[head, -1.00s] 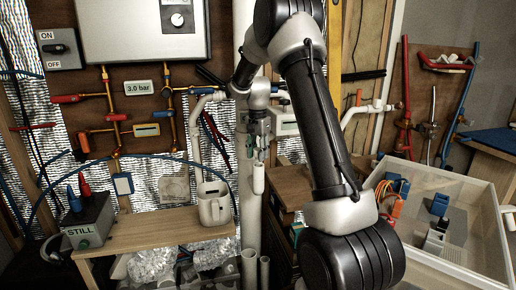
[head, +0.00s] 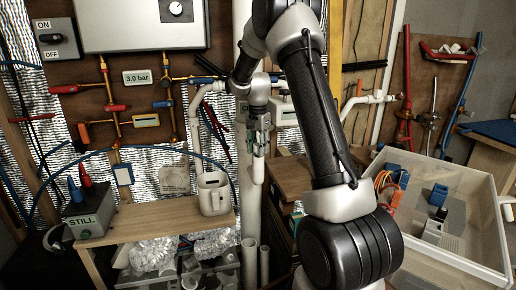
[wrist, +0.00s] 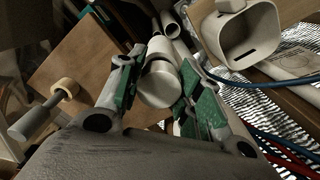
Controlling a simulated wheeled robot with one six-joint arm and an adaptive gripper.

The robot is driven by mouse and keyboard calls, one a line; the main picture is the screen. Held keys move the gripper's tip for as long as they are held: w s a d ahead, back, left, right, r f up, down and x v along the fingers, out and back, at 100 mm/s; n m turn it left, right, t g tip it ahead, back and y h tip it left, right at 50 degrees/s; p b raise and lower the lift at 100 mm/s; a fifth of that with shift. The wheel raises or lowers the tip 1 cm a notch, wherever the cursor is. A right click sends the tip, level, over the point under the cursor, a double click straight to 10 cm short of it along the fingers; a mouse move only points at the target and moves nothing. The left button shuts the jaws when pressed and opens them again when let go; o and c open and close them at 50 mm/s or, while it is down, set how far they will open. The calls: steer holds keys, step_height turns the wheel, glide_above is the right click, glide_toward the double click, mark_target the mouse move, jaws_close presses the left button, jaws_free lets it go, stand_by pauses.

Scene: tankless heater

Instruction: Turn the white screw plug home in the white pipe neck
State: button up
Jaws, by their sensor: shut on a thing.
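My gripper (head: 258,147) points down in the middle of the head view. It is shut on a white cylindrical plug (head: 258,172), which hangs upright below the fingers. In the wrist view the green-padded fingers (wrist: 160,98) close on both sides of the plug (wrist: 160,84), whose rounded end faces the camera. A white pipe with a fitting (head: 378,97) sticks out on the wall at right. Another white pipe (head: 207,90) bends down on the left behind the mug. I cannot tell which of them is the neck. The plug shows no contact with either.
A white mug-like jug (head: 213,195) stands on the wooden shelf (head: 150,222), left of my gripper. Upright open pipes (head: 249,262) stand below. A large pale bin (head: 465,178) with parts is at right. A grey tool with a wooden disc (wrist: 42,112) lies left in the wrist view.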

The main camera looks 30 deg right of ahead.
mark_target(258, 145)
steer(key=shift+f, duration=0.45)
stand_by(0.3)
steer(key=shift+r, duration=0.45)
steer(key=shift+f, duration=0.45)
stand_by(0.7)
steer(key=o, duration=1)
step_height(258, 145, up, 12)
stand_by(0.5)
